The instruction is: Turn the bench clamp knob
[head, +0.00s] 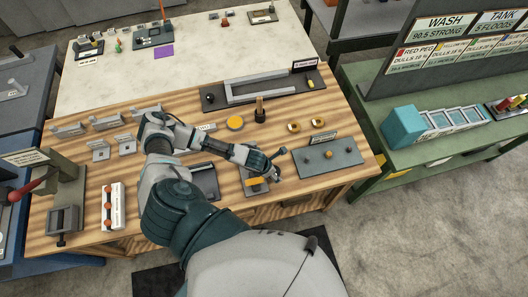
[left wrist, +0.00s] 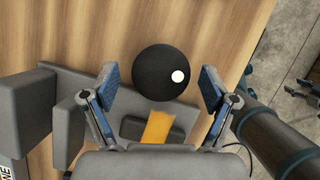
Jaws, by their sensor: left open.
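The bench clamp knob is a black ball with a white dot (left wrist: 161,73) in the left wrist view. It sits between the two fingers of my left gripper (left wrist: 162,76), with a gap on each side. My left gripper is open and also shows in the head view (head: 274,167), low over the clamp. The clamp's grey body (left wrist: 85,88) lies on the wooden bench, with an orange-yellow piece (left wrist: 158,126) below the knob in the picture. In the head view the orange piece (head: 258,181) shows just below my gripper; I cannot clearly make out the knob there.
A grey plate with small pegs (head: 328,157) lies to the right of the clamp on the wooden bench (head: 215,226). A dark tray (head: 204,182) lies left of it. An orange disc (head: 235,122) and a wooden-handled tool (head: 260,108) stand behind.

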